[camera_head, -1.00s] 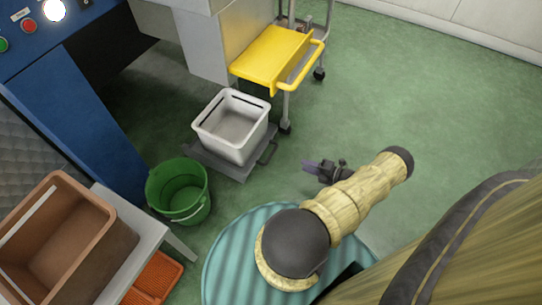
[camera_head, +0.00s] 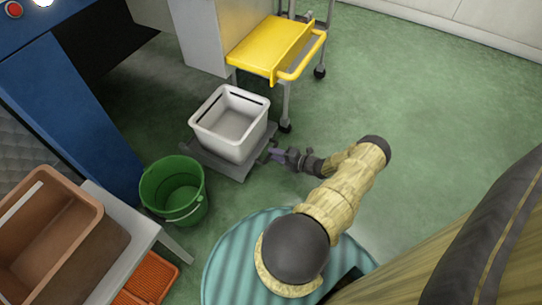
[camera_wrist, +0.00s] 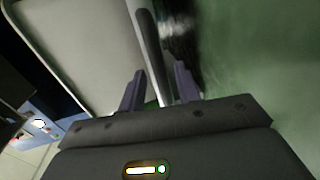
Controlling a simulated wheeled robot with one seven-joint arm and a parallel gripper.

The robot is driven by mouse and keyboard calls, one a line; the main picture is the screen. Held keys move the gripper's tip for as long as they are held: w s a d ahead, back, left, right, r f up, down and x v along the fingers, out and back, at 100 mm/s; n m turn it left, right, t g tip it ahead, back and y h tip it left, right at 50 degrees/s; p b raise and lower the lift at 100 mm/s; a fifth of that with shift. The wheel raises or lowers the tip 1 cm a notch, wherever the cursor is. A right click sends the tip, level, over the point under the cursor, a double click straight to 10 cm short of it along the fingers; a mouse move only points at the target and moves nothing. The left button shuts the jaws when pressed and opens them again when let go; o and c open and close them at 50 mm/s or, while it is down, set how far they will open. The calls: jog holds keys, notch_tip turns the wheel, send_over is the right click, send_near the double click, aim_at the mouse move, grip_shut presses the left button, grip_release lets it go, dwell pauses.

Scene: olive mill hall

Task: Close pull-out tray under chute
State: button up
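A low grey pull-out tray (camera_head: 208,158) sits at floor level, with a white crate (camera_head: 230,148) standing on it. It has a dark handle on its right side, mostly hidden by my gripper in the head view. In the wrist view this handle (camera_wrist: 149,45) runs as a dark bar down between my fingers. My gripper (camera_head: 270,154) is at the handle; it also shows in the wrist view (camera_wrist: 160,82). Its fingers are apart, one on each side of the bar, with a gap visible. The metal chute (camera_head: 205,35) stands above and behind the crate.
A yellow tray (camera_head: 268,48) with a yellow handle sits on a wheeled frame above right of the crate. A green bucket (camera_head: 175,190) stands to its left. A brown crate (camera_head: 50,235) rests on a table (camera_head: 128,240), with an orange crate (camera_head: 150,278) below. Green floor is clear at right.

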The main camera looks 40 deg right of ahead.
jog(key=shift+x, duration=1.15)
jog(key=shift+c, duration=0.2)
grip_shut()
